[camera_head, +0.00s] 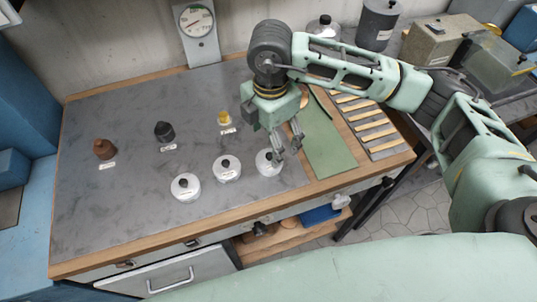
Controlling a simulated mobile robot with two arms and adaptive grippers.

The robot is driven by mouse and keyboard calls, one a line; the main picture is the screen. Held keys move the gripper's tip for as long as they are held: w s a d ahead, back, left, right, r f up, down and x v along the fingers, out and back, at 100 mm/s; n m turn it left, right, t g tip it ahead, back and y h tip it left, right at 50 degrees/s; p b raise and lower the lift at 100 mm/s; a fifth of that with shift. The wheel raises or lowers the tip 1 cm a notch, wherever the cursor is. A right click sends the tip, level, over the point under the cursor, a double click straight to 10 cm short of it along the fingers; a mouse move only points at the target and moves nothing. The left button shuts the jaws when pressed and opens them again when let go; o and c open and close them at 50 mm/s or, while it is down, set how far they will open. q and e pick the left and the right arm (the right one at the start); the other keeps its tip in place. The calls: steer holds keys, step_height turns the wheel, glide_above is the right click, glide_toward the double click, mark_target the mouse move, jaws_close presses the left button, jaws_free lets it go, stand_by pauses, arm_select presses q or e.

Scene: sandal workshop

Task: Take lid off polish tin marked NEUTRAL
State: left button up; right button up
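Three round white tins with black knobs on their lids stand at the front of the grey bench top: a left tin (186,188), a middle tin (227,169) and a right tin (266,167). All three lids appear to be on. The lettering is too small to read, so I cannot tell which tin is marked NEUTRAL. My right gripper (289,148) points down at the right tin, its fingers apart and empty. One finger overlaps the right tin's edge in the view; I cannot tell whether it touches. My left gripper is not in view.
Behind the tins stand a brown piece (104,149), a black piece (164,131) and a yellow piece (224,118), each with a small card. A green mat (328,150) and a slatted rack (372,126) lie right. The bench's left side (110,205) is clear.

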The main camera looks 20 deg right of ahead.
mark_target(268, 155)
steer(key=shift+s+f+p, duration=0.15)
steer(key=shift+f+p, duration=0.25)
steer(key=shift+f, duration=0.5)
steer(key=f, duration=0.1)
steer(key=f+p, duration=0.1)
steer(key=f, duration=0.1)
steer(key=f+p, duration=0.1)
steer(key=shift+a+f, duration=0.25)
steer(key=shift+f, duration=0.25)
steer(key=c, duration=1)
steer(key=shift+r, duration=0.1)
steer(key=shift+w+r+b, duration=0.2)
steer(key=shift+r+b, duration=0.15)
steer(key=shift+r, duration=0.15)
step_height(268, 155, up, 3)
steer(key=shift+f+b, duration=0.2)
steer(key=shift+b, duration=0.55)
steer(key=s+d+r+b, duration=0.3)
steer(key=s+d+r, duration=0.4)
steer(key=s+d, duration=0.1)
steer(key=shift+s+r, duration=0.15)
